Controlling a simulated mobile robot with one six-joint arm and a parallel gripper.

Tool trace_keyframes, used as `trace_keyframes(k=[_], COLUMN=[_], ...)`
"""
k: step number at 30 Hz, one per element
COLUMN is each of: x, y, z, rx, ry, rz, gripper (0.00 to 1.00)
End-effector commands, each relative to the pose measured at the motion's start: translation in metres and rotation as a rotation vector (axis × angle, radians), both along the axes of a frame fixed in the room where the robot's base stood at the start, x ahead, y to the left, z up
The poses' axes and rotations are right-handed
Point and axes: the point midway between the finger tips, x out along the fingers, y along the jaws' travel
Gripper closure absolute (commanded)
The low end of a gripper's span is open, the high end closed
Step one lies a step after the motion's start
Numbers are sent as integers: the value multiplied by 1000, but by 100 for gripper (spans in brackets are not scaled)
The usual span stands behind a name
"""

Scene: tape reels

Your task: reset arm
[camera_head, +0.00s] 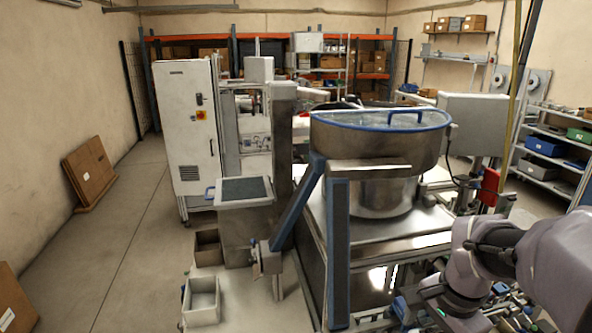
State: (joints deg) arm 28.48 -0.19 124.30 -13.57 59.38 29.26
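My grey arm (560,262) reaches in from the right edge and bends down at the lower right. Its wrist end, with a small green light, is over the cluttered front right of the machine. My gripper (418,309) is small and dark there and hard to separate from the parts behind it. I cannot make out its fingers, or whether it holds anything. Grey reels (537,84) are mounted by the right wall.
A large round metal bowl (380,140) with a blue rim stands on a metal machine table left of my arm. Blue-grey posts (338,250) stand before it. Shelves (560,150) with bins line the right wall. A white cabinet (188,130) stands further left. The left floor is mostly clear.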

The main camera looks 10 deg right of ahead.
Motion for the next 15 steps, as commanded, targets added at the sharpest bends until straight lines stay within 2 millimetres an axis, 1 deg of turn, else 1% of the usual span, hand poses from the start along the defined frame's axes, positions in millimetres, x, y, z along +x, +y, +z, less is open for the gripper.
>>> trace_keyframes(k=[1,5,8,9,11,12,15], x=[0,-4,-12,-16,-25,-33,-53], y=[13,50,82,96,118,134,168], z=[-16,-30,-47,-55,-71,-83,-114], rx=[-9,-28,-45,-53,-66,-75,-96], ry=[-26,-99,-165,-197,-248,-284,-376], rz=[52,200,334,396,495,566,740], gripper=[1,1,1,1,1,1,1])
